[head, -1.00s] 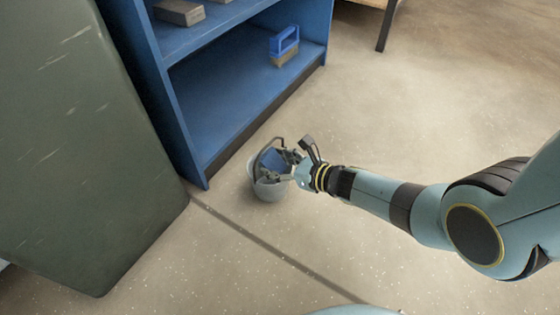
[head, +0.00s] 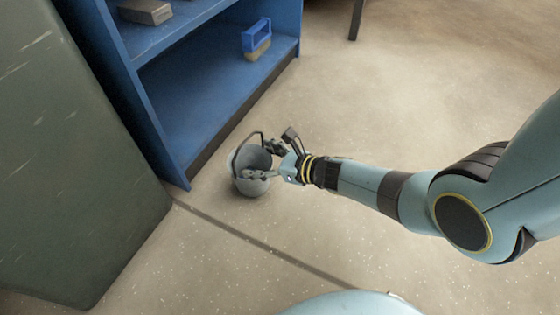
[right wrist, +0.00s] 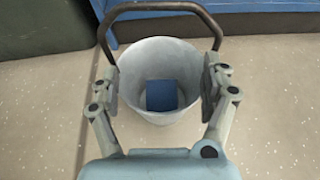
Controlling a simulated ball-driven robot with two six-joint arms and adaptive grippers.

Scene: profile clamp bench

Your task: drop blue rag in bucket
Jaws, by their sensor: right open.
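A grey bucket (head: 252,183) with a dark raised handle stands upright on the floor in the head view, in front of the blue shelf. The bucket also fills the middle of the right wrist view (right wrist: 170,52). The blue rag (right wrist: 161,95) lies inside it, near the bottom; in the head view the rag cannot be made out. My right gripper (head: 265,161) is open and empty at the bucket's mouth. In the right wrist view its two fingers (right wrist: 160,90) are spread on either side of the bucket's opening. My left gripper is not in view.
A blue shelf unit (head: 185,100) stands behind the bucket, holding a blue-handled brush (head: 257,40) and a grey-brown block (head: 145,11). A dark green cabinet (head: 70,160) stands at the left. The floor (head: 400,110) is clear to the right.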

